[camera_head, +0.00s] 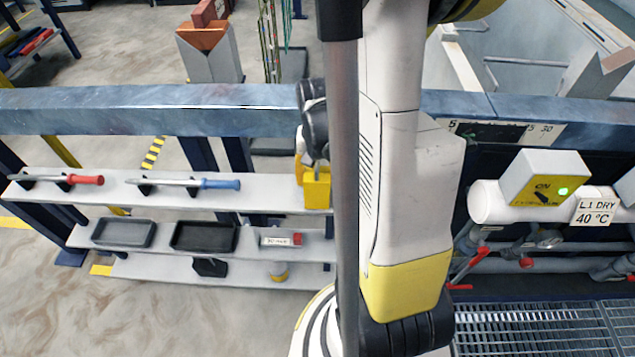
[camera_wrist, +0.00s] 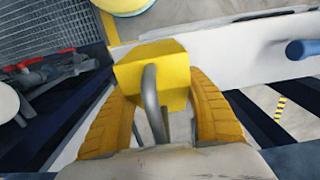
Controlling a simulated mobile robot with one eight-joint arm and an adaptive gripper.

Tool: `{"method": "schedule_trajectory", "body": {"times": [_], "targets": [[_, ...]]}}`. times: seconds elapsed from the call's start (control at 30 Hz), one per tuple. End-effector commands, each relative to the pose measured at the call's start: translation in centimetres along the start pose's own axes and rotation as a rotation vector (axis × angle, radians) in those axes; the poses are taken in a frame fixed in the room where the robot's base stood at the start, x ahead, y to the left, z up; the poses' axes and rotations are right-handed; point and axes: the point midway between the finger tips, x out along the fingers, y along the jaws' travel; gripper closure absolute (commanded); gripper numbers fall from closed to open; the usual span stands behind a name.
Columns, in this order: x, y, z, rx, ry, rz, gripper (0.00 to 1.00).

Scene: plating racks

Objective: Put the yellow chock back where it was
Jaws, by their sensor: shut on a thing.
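The yellow chock (camera_head: 317,190) is at the right end of the upper white shelf in the head view, partly hidden behind my arm. In the wrist view the yellow chock (camera_wrist: 155,70) fills the middle, with a grey bent handle on its near side. My gripper (camera_wrist: 158,100) has its two yellow fingers on either side of the chock and is shut on it. In the head view my gripper (camera_head: 308,160) is mostly hidden by my arm. Whether the chock touches the shelf cannot be told.
The upper shelf (camera_head: 265,195) holds a red-handled tool (camera_head: 85,179) and a blue-handled tool (camera_head: 220,184). Two dark trays (camera_head: 204,237) and a small labelled item (camera_head: 281,239) are on the shelf below. A control box (camera_head: 543,178) stands at right.

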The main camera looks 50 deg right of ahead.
Motion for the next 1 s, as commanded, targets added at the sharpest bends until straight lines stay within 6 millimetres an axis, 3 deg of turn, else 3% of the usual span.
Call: {"method": "schedule_trajectory", "body": {"times": [0.37,0.4,0.47,0.83,1.0], "targets": [[0.6,0.0,0.0,0.0,0.0,0.0,0.85],[0.6,0.0,0.0,0.0,0.0,0.0,0.38],[0.5,0.0,0.0,0.0,0.0,0.0,0.22],[0.0,0.0,0.0,0.0,0.0,0.0,0.22],[-3.0,0.0,0.0,0.0,0.0,0.0,0.22]]}}
